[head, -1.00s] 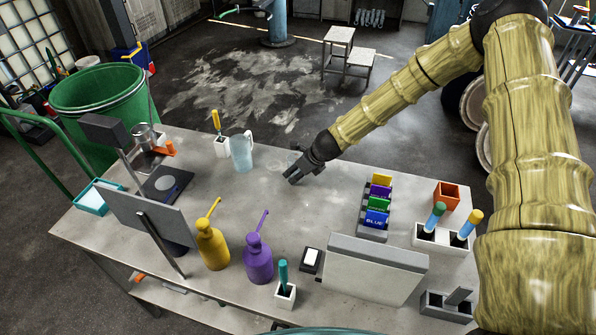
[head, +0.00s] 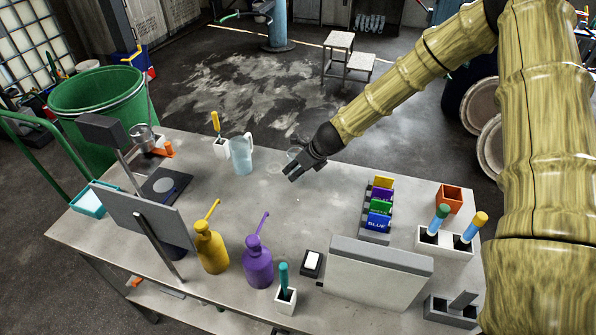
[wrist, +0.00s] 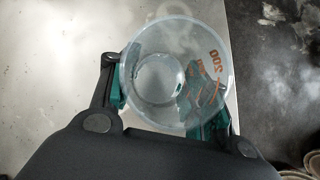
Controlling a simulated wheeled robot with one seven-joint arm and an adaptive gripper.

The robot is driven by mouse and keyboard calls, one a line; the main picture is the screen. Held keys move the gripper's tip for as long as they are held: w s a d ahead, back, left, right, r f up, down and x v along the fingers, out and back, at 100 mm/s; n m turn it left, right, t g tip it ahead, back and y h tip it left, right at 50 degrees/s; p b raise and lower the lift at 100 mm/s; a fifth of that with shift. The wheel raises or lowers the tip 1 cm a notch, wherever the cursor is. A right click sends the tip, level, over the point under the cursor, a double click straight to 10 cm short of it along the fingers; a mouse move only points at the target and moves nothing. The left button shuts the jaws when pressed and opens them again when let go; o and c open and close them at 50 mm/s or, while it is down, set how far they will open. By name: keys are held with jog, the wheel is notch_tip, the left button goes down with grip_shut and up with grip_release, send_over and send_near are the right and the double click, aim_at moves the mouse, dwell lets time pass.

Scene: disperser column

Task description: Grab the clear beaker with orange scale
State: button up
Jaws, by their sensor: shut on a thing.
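The clear beaker (wrist: 155,80) with orange markings, "200" among them, fills the middle of the wrist view, seen from above into its open mouth. My gripper (wrist: 172,112) has its teal-padded fingers on both sides of the beaker's wall and is shut on it. The right finger shows through the clear wall. In the head view my gripper (head: 298,168) is over the far part of the table, right of a pale blue jug (head: 241,156). The beaker is only faintly visible there, partly hidden by my gripper.
The grey table (head: 330,205) is clear in its middle. A yellow bottle (head: 211,250) and purple bottle (head: 258,267) stand nearer. A rack of coloured boxes (head: 378,212) is to the right. A white holder with a yellow-handled tool (head: 221,147) stands left of the jug.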

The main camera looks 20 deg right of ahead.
jog(key=shift+s+a+r+b, duration=0.3)
jog(key=shift+s+b, duration=0.55)
jog(key=shift+s, duration=1.45)
jog(key=shift+s+a+r+b, duration=0.1)
jog(key=shift+s+a+b, duration=0.55)
jog(key=shift+s, duration=1.7)
jog(key=shift+s+a+r+b, duration=0.2)
jog(key=shift+s+b, duration=0.85)
jog(key=shift+s, duration=1.6)
jog(key=shift+s+r, duration=0.1)
jog(key=shift+r, duration=0.1)
